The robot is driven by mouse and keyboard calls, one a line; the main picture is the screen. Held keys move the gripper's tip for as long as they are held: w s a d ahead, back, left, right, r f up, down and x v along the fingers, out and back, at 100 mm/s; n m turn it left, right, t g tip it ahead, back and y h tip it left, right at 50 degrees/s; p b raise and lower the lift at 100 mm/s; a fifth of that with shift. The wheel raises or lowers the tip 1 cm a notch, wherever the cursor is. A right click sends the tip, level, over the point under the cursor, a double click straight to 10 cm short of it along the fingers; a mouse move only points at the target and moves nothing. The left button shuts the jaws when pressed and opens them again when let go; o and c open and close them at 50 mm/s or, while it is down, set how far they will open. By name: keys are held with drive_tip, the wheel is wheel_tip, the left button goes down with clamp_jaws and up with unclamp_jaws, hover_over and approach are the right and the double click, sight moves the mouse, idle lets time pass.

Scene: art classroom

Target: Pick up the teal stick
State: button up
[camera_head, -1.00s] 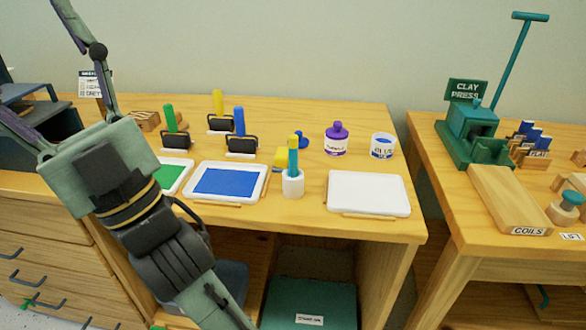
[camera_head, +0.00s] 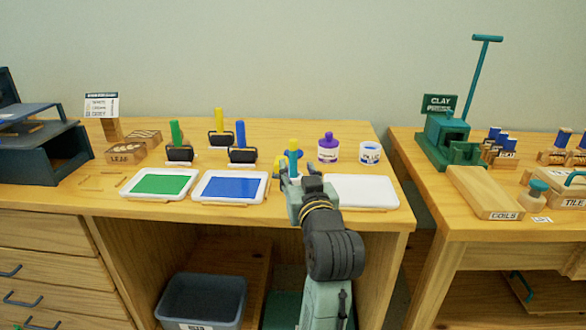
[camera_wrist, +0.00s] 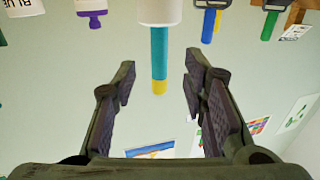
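The teal stick (camera_head: 294,161) has a yellow top end. It stands upright in a small white cup (camera_wrist: 160,10), which my arm mostly hides in the head view. In the wrist view the scene is upside down, and the teal stick (camera_wrist: 159,55) hangs from the cup at the top centre. My gripper (camera_head: 295,172) is at the front of the table by the stick. In the wrist view my gripper (camera_wrist: 160,78) is open and empty, its fingers to the left and right of the stick.
A blue pad (camera_head: 230,186) and a green pad (camera_head: 160,184) lie to the left. A white tray (camera_head: 362,191) lies just right. Behind stand rollers, including a blue-handled one (camera_head: 241,135), a purple-capped bottle (camera_head: 328,148) and a blue-labelled jar (camera_head: 370,153).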

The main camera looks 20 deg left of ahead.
sight(294, 162)
drive_tip(key=shift+p+x, duration=0.5)
drive_tip(key=shift+x, duration=2.5)
drive_tip(key=shift+f, duration=0.1)
drive_tip(key=shift+c, duration=0.6)
clamp_jaws()
